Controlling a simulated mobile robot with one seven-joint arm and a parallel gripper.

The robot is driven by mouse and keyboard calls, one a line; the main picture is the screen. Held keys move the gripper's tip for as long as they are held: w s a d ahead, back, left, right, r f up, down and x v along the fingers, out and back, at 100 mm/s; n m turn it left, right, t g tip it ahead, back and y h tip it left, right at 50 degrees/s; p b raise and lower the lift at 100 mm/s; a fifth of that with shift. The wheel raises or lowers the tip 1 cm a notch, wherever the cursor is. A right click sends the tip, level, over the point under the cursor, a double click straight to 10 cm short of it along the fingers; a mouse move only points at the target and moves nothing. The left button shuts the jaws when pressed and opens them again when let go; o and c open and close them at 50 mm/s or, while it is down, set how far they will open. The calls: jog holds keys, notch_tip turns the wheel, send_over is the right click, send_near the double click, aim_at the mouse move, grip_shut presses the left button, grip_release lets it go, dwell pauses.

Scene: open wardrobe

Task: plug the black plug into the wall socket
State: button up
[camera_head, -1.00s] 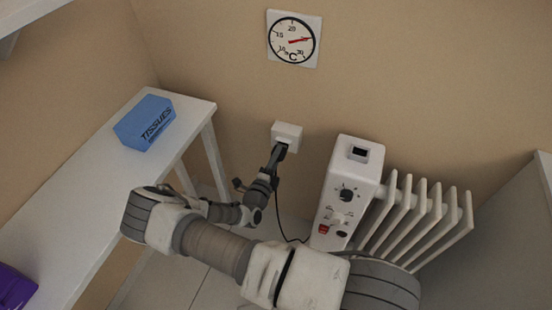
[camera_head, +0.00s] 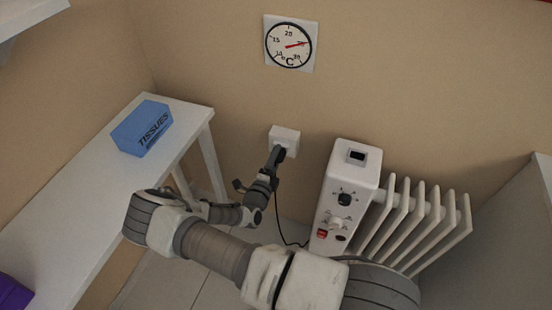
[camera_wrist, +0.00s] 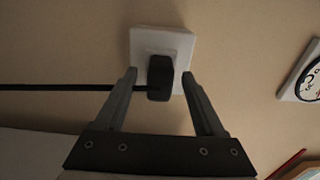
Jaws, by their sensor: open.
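The white wall socket (camera_head: 285,138) is on the beige wall left of the heater; it also shows in the wrist view (camera_wrist: 181,44). The black plug (camera_wrist: 160,75) sits against the socket's face in the wrist view, with its cable (camera_wrist: 60,87) running left. How deep it is seated cannot be told. My gripper (camera_wrist: 160,80) is open, its fingers on either side of the plug with visible gaps. In the head view my gripper (camera_head: 277,156) is at the socket and hides most of the plug.
A white oil heater (camera_head: 345,200) with fins stands right of the socket, close to my arm. A white table (camera_head: 100,180) with a blue tissue box (camera_head: 143,128) is at the left. A round thermometer (camera_head: 290,44) hangs above the socket. A dark cable (camera_head: 281,228) hangs below.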

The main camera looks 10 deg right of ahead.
jog(key=p+v, duration=0.2)
jog(key=v, duration=1.5)
jog(key=shift+s+p, duration=0.2)
jog(key=shift+p, duration=0.1)
jog(key=shift+a+r, duration=0.1)
jog(key=shift+a, duration=0.05)
